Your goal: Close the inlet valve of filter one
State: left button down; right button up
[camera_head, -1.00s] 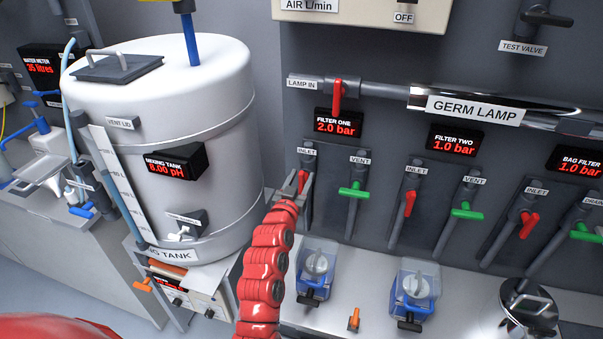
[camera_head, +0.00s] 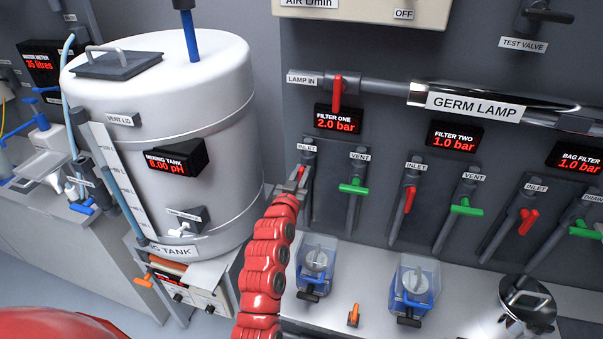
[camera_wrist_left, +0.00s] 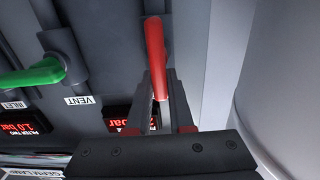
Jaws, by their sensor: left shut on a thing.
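The filter one display (camera_head: 338,121) reads 2.0 bar. Below it is the inlet valve, whose red handle (camera_head: 301,173) shows only in part behind my left gripper (camera_head: 297,182). That gripper is shut on the handle. In the left wrist view, the red handle (camera_wrist_left: 155,52) runs lengthwise between the two fingers (camera_wrist_left: 160,105) and sticks out past their tips. Its exact angle to the pipe is hard to tell. The green vent handle (camera_head: 354,189) of filter one is to the right, crosswise to its pipe. My right gripper is not in view.
The white mixing tank (camera_head: 205,110) stands close to the left of my left arm. Filter two's red inlet handle (camera_head: 409,199) and green vent handle (camera_head: 466,210) are farther right. Blue-based units (camera_head: 318,270) stand on the bench below.

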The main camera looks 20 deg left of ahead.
pick_arm(q)
jog(key=shift+d+f+m+b, duration=0.15)
jog(key=shift+m+b, duration=0.25)
jog(key=shift+b, duration=0.2)
jog(key=m+b, duration=0.3)
jog(key=d+m+b, duration=0.1)
jog(key=m+b, duration=0.2)
jog(key=m, duration=0.1)
jog(key=d+f+m+b, duration=0.1)
jog(key=m+b, duration=0.2)
jog(key=b, duration=0.1)
jog(key=shift+m, duration=0.4)
jog(key=m, duration=0.3)
jog(key=shift+d+f, duration=0.15)
jog(key=shift+f, duration=0.15)
jog(key=shift+f+m+p, duration=0.3)
jog(key=shift+m+p, duration=0.1)
jog(key=shift+m, duration=1)
